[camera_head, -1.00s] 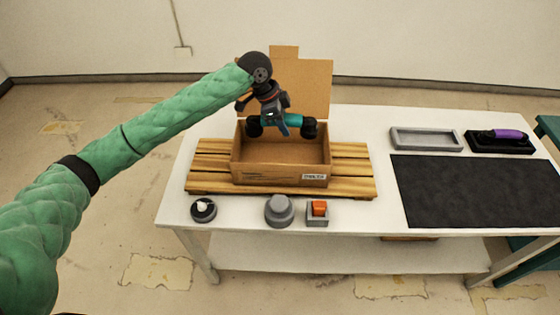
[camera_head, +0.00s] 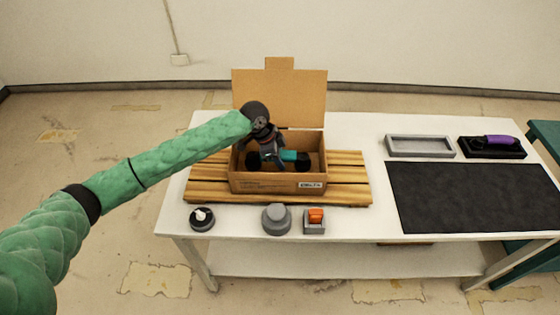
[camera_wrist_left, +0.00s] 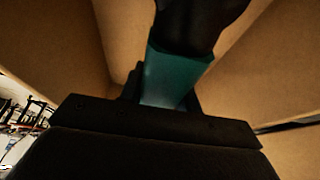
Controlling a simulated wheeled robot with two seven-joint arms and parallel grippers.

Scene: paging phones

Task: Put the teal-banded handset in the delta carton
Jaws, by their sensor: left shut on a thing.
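The teal-banded handset (camera_head: 289,156) is black at both ends with a teal middle. It is inside the open delta carton (camera_head: 250,184), below the rim level. The carton is brown cardboard with a "DELTA" label on its front and its lid raised at the back. My left gripper (camera_head: 269,157) reaches down into the carton and is shut on the handset's teal middle. The left wrist view shows the teal band (camera_wrist_left: 172,80) between the jaws, with cardboard walls around it. Whether the handset touches the carton floor is hidden. My right gripper is not in view.
The carton stands on a slatted wooden pallet (camera_head: 345,181) on a white table (camera_head: 366,222). In front are a round grey knob (camera_head: 276,219), an orange switch (camera_head: 315,216) and a small dial (camera_head: 202,218). At right are a grey tray (camera_head: 420,147), a purple-banded handset (camera_head: 494,140) and a dark mat (camera_head: 470,196).

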